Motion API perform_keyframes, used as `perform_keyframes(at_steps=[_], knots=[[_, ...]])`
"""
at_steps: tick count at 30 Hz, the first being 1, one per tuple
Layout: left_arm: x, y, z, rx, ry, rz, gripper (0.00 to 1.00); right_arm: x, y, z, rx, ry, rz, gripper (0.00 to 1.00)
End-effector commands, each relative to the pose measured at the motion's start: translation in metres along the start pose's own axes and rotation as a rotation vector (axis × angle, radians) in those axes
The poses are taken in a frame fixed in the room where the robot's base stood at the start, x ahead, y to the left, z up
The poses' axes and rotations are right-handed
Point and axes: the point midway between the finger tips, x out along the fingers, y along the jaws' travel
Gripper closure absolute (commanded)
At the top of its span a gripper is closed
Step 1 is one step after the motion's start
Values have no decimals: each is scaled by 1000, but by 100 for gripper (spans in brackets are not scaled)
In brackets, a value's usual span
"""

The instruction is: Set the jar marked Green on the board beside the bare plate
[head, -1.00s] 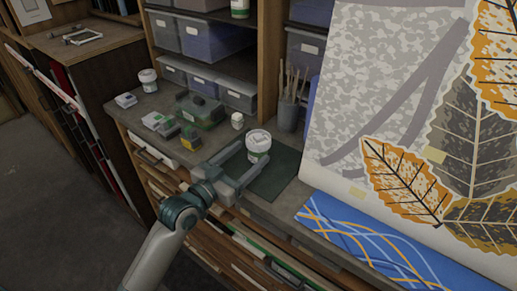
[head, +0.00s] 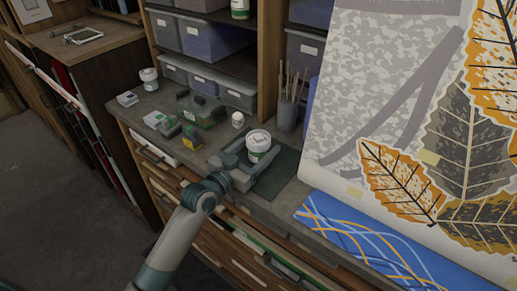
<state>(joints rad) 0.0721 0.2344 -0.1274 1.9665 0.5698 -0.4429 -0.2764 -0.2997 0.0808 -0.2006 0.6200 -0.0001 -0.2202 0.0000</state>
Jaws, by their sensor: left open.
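A white jar (head: 259,141) with a green-banded label stands upright on the near edge of a dark green mat (head: 281,172) on the counter. The label is too small to read. My left gripper (head: 257,153) is open, its fingers on either side of this jar; I cannot tell whether they touch it. Another white jar (head: 149,78) stands at the counter's far left, and one more (head: 240,9) on the shelf. I cannot make out a bare plate. My right gripper is out of view.
A green box (head: 202,110), small containers and a small white pot (head: 238,120) lie left of the mat. A brush pot (head: 287,114) stands behind it. A large leaf-patterned sheet (head: 400,110) and a blue patterned piece (head: 370,245) fill the right. Drawers lie below the counter.

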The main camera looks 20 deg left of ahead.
Motion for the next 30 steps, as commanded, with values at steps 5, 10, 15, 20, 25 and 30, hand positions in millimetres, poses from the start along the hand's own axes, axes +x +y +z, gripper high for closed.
perform_keyframes(at_steps=[5,10,15,20,25,30], knots=[[1,0,1,0,-1,0,35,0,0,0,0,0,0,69],[1,0,1,0,-1,0,35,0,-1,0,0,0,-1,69],[1,0,1,0,-1,0,42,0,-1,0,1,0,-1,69],[1,0,1,0,0,0,80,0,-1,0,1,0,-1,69],[1,0,0,1,2,0,90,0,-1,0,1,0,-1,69],[1,0,-2,1,3,0,90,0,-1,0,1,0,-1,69]])
